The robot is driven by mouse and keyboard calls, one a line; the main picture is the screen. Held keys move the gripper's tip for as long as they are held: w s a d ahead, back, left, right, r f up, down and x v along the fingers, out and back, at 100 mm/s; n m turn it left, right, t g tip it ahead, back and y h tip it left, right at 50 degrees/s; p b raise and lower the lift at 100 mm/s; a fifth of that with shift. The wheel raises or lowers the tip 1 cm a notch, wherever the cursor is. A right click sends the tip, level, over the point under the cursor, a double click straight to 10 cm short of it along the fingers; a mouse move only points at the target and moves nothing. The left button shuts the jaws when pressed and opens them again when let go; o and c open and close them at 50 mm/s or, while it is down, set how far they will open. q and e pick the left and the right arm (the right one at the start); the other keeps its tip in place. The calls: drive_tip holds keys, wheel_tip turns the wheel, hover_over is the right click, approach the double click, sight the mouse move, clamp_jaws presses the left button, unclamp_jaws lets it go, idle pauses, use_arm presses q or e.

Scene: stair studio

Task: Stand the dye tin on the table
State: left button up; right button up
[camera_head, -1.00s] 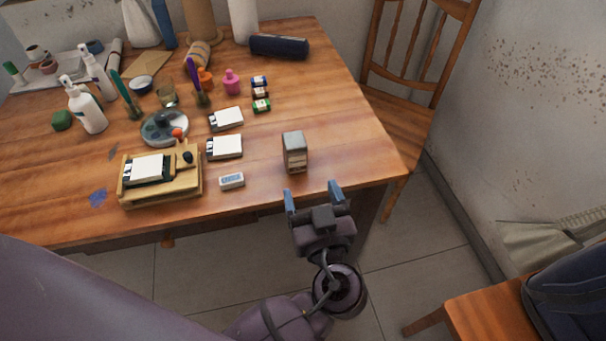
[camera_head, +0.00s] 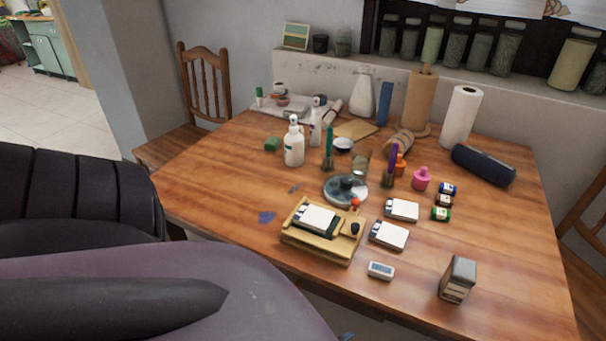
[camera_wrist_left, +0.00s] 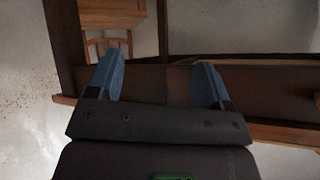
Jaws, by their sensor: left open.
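A box-shaped tin (camera_head: 458,279), grey on top with a brown and pale labelled face, stands upright near the front right edge of the wooden table (camera_head: 500,240). I take it to be the dye tin. Nothing touches it. My left gripper (camera_wrist_left: 157,75) is open in the left wrist view, with nothing between its blue fingers. In the head view only a bit of blue shows at the bottom edge, below the table front, probably a fingertip. The tin cannot be made out in the wrist view. My right gripper is not in view.
A small white device (camera_head: 380,270), white cards (camera_head: 389,235) and a wooden press (camera_head: 322,232) lie left of the tin. Small coloured spools (camera_head: 441,214) and a dark roll (camera_head: 483,165) are behind it. Bare tabletop surrounds the tin. A chair (camera_head: 203,90) stands at the far left.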

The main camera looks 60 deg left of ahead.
use_arm(q)
drive_tip(key=s+a+f+m+h, duration=0.1)
drive_tip(key=s+a+h, duration=0.1)
drive_tip(key=s+a, duration=0.5)
drive_tip(key=shift+s+h, duration=0.4)
drive_tip(key=shift+s, duration=0.5)
drive_tip(key=shift+a, duration=0.1)
